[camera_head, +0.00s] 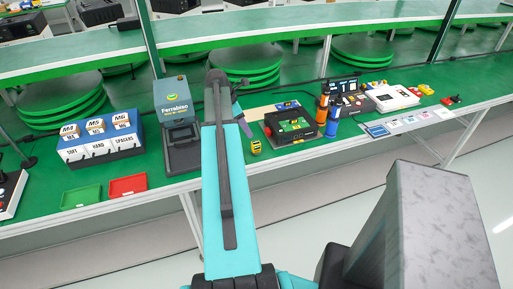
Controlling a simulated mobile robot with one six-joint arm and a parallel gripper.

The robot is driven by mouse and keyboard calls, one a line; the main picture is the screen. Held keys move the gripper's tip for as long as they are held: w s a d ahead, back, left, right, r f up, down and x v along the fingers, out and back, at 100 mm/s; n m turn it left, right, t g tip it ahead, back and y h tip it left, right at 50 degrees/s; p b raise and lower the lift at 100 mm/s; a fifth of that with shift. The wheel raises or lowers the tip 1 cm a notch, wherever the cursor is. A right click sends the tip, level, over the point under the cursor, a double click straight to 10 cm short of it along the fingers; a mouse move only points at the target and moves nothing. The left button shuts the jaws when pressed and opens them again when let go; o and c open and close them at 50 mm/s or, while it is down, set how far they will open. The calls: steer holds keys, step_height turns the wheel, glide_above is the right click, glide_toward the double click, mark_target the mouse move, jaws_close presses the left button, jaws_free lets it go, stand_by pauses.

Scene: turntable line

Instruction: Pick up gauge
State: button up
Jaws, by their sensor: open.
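A small yellow device with a dark face (256,147) stands on the green bench near its front edge, just right of my arm. It may be the gauge, but it is too small to be sure. My teal forearm reaches up the middle of the view, over the bench's front edge. I cannot make out my gripper, and my arm hides part of the bench behind it. Nothing visible touches the yellow device.
Left are a bin unit (100,137), a green tray (81,197), a red tray (128,186) and a grey-blue box (174,101). Right are a black case (289,125), an orange bottle (322,108) and a blue bottle (333,121). Green turntables (245,62) stand behind.

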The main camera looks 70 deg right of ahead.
mark_target(255, 142)
steer(key=shift+p+x, duration=0.65)
steer(key=shift+x, duration=2.85)
steer(key=shift+f, duration=0.15)
steer(key=shift+p+x, duration=1.15)
steer(key=shift+x, duration=1.35)
steer(key=shift+d, duration=0.1)
steer(key=shift+c, duration=0.4)
steer(key=shift+w, duration=0.1)
jaws_close()
